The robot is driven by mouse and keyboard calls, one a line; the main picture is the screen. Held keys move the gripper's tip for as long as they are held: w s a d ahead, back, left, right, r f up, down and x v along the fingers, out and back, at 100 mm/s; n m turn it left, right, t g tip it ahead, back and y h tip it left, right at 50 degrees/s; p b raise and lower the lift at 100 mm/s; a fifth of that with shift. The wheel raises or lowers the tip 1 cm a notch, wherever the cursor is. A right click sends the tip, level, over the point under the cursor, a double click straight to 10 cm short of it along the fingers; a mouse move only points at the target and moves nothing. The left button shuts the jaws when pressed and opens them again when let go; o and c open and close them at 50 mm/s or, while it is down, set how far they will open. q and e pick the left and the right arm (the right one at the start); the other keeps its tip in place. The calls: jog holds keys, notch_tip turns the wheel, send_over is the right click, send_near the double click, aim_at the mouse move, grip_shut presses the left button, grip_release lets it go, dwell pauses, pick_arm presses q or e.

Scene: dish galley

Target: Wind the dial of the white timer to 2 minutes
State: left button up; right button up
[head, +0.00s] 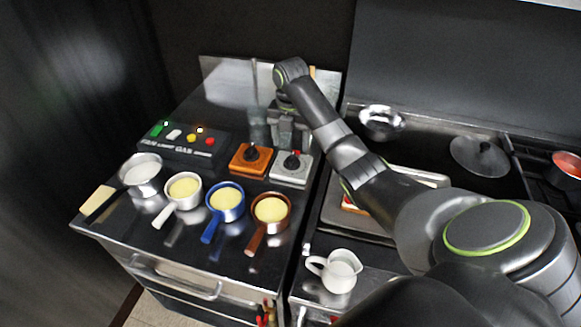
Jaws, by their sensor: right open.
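The white timer (283,174) stands on the steel counter at the back right of the left unit, with a black dial (291,161) on its face and a small red mark beside the dial. An orange timer (244,166) with a black dial stands just left of it. My right gripper (290,143) is above and behind the white timer's dial, pointing down, and is open. Whether its fingers reach around the dial is too small to tell. My left gripper is not in view.
A black switch panel (180,150) with coloured buttons lies left of the timers. Several small pans, among them a blue one (225,199) and a brown one (270,212), stand in front. A white jug (338,272), a metal bowl (381,121) and a lid (480,155) are to the right.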

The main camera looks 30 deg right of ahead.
aim_at(291, 159)
notch_tip(291, 159, down, 2)
jog(key=shift+f+b, duration=0.15)
jog(key=shift+b, duration=0.25)
notch_tip(291, 159, down, 4)
jog(key=shift+f+p, duration=0.2)
jog(key=shift+p, duration=0.5)
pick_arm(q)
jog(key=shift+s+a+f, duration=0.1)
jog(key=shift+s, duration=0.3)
pick_arm(e)
jog(key=shift+f, duration=0.55)
jog(key=shift+r, duration=0.1)
jog(key=c, duration=1)
